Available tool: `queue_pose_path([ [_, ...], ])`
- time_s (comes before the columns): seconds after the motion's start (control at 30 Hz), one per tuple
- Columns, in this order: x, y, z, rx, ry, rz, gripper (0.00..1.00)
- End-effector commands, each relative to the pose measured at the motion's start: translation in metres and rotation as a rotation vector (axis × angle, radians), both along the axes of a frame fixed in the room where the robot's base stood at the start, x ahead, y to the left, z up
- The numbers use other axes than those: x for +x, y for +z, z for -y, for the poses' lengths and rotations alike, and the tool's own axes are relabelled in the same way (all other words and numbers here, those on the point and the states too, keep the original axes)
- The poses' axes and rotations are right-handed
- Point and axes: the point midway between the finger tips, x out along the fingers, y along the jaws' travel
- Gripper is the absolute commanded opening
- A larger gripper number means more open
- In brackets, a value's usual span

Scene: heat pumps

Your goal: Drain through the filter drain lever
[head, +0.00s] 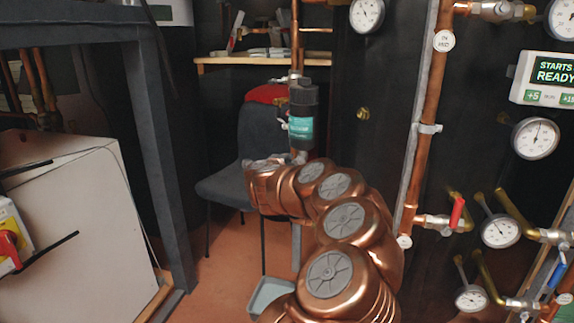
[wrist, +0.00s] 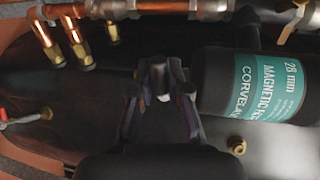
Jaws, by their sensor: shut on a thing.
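The magnetic filter (head: 303,118) is a black cylinder with a teal label, upright on a copper pipe in the middle of the head view. It also shows at the right of the wrist view (wrist: 265,85), lying sideways in the picture. My gripper (wrist: 160,92) is at the filter's lower end, its fingers closed around a small grey part (wrist: 157,76), which appears to be the filter drain lever. The fingers hide most of this part, so its angle cannot be told. In the head view my copper-coloured arm reaches to just below the filter and hides the grip.
A grey tray (head: 268,294) is on the floor below, partly behind my arm. A dark chair (head: 228,185) stands behind the filter. A red-handled valve (head: 457,213) and gauges are on the right. A white box (head: 70,215) and a grey frame (head: 160,150) stand left.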

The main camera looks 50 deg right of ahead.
Motion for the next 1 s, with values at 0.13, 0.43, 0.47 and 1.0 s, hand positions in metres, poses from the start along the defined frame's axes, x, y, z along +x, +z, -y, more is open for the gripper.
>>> queue_pose_path([
  [0.13, -0.0037, 0.0015, 0.0029, 0.002, -0.01, 0.012, 0.0],
  [0.43, -0.0036, 0.0017, 0.0029, 0.002, -0.01, 0.012, 0.0],
  [0.47, -0.0036, 0.0017, 0.0029, 0.002, -0.01, 0.012, 0.0],
  [1.0, 0.0003, 0.0012, -0.0008, 0.002, 0.001, 0.01, 0.42],
])
